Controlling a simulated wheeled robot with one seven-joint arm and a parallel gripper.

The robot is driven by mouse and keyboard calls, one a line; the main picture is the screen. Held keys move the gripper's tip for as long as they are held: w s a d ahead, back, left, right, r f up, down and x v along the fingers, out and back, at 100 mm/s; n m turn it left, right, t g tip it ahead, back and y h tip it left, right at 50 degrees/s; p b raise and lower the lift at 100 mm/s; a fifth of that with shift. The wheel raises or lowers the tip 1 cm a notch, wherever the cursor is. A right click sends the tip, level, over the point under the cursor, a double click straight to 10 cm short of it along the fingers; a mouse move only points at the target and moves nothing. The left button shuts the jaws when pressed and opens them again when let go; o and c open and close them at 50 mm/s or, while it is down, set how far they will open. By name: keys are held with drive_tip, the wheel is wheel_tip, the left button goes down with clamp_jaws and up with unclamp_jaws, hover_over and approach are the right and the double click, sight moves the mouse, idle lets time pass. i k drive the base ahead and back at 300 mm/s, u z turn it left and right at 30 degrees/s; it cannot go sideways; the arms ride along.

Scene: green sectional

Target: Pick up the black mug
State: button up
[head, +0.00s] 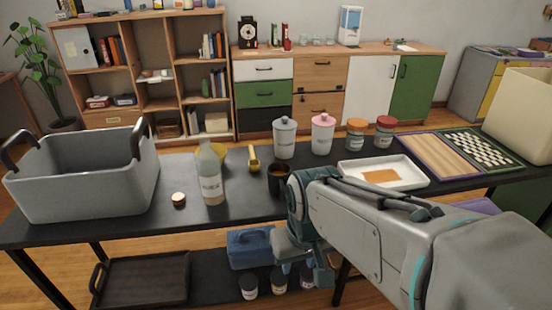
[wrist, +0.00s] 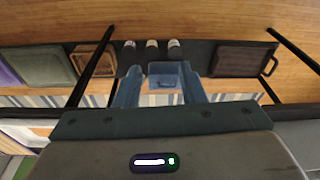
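The black mug (head: 279,180) stands upright on the dark table (head: 235,185), near its middle. It has a brownish top or contents, and my arm is close to its right side in the head view. My gripper (head: 302,268) hangs in front of the table's near edge, nearer to me and lower in the picture than the mug. In the wrist view my gripper (wrist: 162,80) has its two fingers apart with nothing held between them. The mug does not show in the wrist view.
A bottle (head: 210,174), a small round lid (head: 178,199) and a grey canister (head: 285,138) stand around the mug. A white tray (head: 350,171) lies to the right, a grey bin (head: 85,180) far left. A blue box (wrist: 166,75) sits on the lower shelf.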

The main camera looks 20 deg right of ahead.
sight(278, 174)
drive_tip(key=z, duration=0.2)
drive_tip(key=i, duration=0.5)
drive_tip(key=k, duration=1.25)
drive_tip(key=z, duration=0.55)
drive_tip(key=i, duration=1.6)
drive_tip(key=u, duration=0.65)
